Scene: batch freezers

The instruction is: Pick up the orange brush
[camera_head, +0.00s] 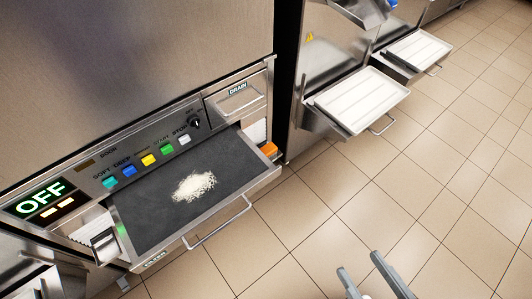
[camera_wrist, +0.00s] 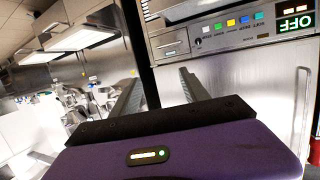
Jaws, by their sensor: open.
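An orange object (camera_head: 269,149), which may be the orange brush, shows at the right side of the pulled-out drawer tray of the near freezer, partly hidden by the tray's edge. My gripper (camera_head: 360,276) is at the bottom of the head view, over the tiled floor, right of and nearer than the tray. Its two fingers are spread apart with nothing between them. In the wrist view my gripper (camera_wrist: 158,85) also shows open and empty, facing the freezer front. The brush does not show clearly in the wrist view.
The near freezer's dark tray (camera_head: 150,222) holds a pile of white powder (camera_head: 194,186) and has a front handle (camera_head: 218,224). Its panel has colored buttons and an OFF display (camera_head: 40,196). Other freezers with white trays (camera_head: 362,100) stand further right. The tiled floor is clear.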

